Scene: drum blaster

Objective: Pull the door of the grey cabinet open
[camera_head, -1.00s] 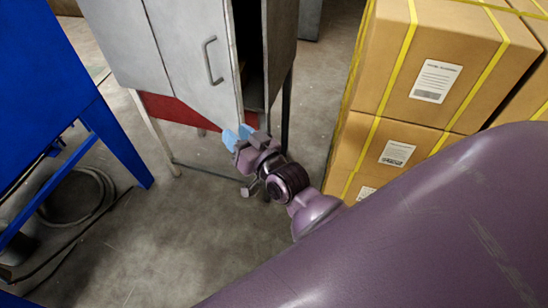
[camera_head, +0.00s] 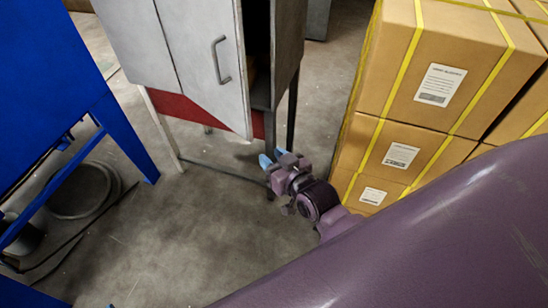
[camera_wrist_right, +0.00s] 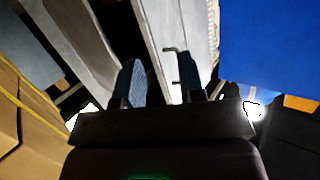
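The grey cabinet (camera_head: 287,60) stands on thin legs at the top middle of the head view. Its light grey door (camera_head: 205,75) with a bar handle (camera_head: 221,60) is ajar, with a dark gap along its right edge. My right gripper (camera_head: 272,159) is just below and right of the door's lower corner, apart from the handle. In the right wrist view, its two fingers (camera_wrist_right: 162,82) are spread, with the door (camera_wrist_right: 170,25) and handle (camera_wrist_right: 172,62) showing beyond and between them. Nothing is held. My left gripper is not in view.
Strapped cardboard boxes (camera_head: 420,110) are stacked close to the right of my right gripper. The concrete floor (camera_head: 190,240) in front of the cabinet is clear.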

